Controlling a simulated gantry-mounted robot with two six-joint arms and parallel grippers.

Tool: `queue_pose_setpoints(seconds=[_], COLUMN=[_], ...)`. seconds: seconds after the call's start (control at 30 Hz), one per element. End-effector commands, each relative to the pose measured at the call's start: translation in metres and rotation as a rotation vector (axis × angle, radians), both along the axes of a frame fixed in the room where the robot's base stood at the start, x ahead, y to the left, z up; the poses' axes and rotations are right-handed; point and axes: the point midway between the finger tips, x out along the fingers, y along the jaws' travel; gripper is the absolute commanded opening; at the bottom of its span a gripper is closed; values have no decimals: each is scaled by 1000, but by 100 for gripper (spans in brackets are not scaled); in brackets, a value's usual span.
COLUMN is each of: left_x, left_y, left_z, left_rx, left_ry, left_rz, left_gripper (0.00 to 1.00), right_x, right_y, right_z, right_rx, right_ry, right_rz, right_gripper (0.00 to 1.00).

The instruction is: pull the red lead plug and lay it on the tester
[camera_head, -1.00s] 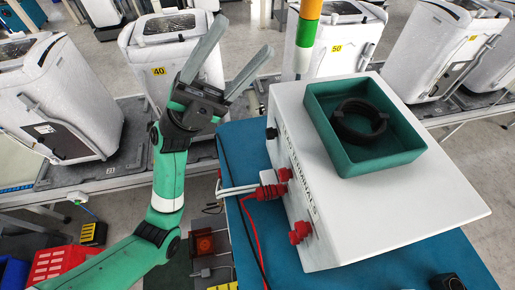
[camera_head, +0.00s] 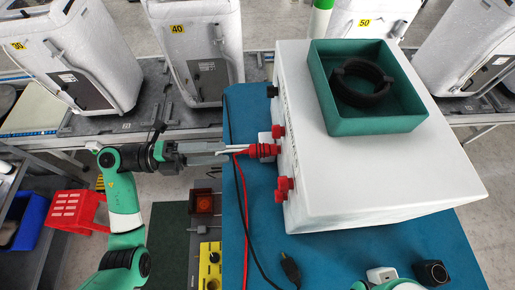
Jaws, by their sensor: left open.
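The tester's flat top has bare white room in front of and beside a teal tray (camera_head: 378,126). My right gripper is not in view.
The tray holds a black ring (camera_head: 362,92). A second red knob or socket (camera_head: 284,188) is lower on the tester's side. A black lead ends in a black plug (camera_head: 290,270) on the blue bench (camera_head: 330,255). A black block (camera_head: 432,272) lies at the bench front.

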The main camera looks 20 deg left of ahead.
Motion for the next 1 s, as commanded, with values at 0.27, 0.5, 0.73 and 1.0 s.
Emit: queue_pose_setpoints(seconds=[0.27, 0.5, 0.73, 1.0], left_x=[3, 17, 31, 40], left_y=[-7, -35, -64, -80], left_z=[0, 0, 2, 1], left_rx=[0, -1, -1, -1], left_ry=[-2, -3, -3, -4], left_rz=[-1, -3, -4, 0], left_gripper=[62, 62, 62, 62], right_x=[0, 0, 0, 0], right_y=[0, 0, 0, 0], right_z=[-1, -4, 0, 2], right_rx=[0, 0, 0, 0], right_ry=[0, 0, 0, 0], right_rz=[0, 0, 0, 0], right_gripper=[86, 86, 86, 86])
